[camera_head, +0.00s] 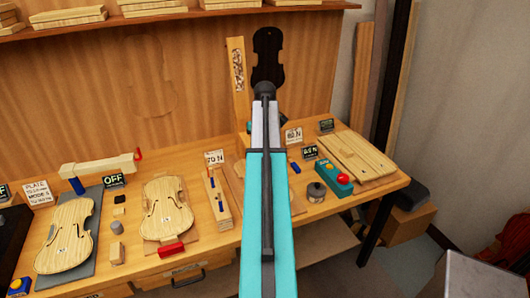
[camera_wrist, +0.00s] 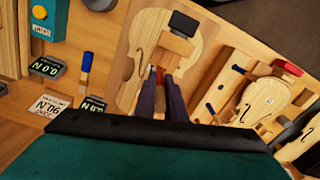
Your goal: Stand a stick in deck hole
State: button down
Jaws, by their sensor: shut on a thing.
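My gripper (camera_wrist: 161,80) reaches over a pale violin-shaped body (camera_wrist: 146,38) in the wrist view. Its two dark fingers are close together, shut on a small reddish-brown stick (camera_wrist: 159,74). The fingers hide most of the stick, and I cannot tell whether its end touches the wood. A wooden block (camera_wrist: 177,45) and a black block (camera_wrist: 185,23) sit on this body just beyond the fingertips. I cannot make out a deck hole. In the head view my arm covers the gripper and most of this body (camera_head: 233,183).
A wooden stand (camera_head: 217,203) is left of my arm, with a violin plate (camera_head: 167,208) and red clamp (camera_head: 171,249) beyond. To the right are a tin (camera_head: 317,191), a teal box (camera_head: 334,177) and a board (camera_head: 355,158). A blue-handled tool (camera_wrist: 86,63) lies near small displays.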

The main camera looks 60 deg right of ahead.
jog(key=shift+f+b, duration=0.7)
jog(key=shift+f, duration=1.1)
dwell(0.4)
jog(key=c, duration=1.7)
grip_release()
jog(key=shift+c, duration=0.2)
jog(key=shift+r+b, duration=0.35)
jog(key=shift+r, duration=0.4)
notch_tip(320, 180, up, 10)
jog(key=b, duration=0.3)
jog(key=shift+d+r, duration=0.15)
jog(key=shift+s+r+b, duration=0.1)
jog(key=shift+r+b, duration=0.25)
jog(key=shift+r, duration=0.7)
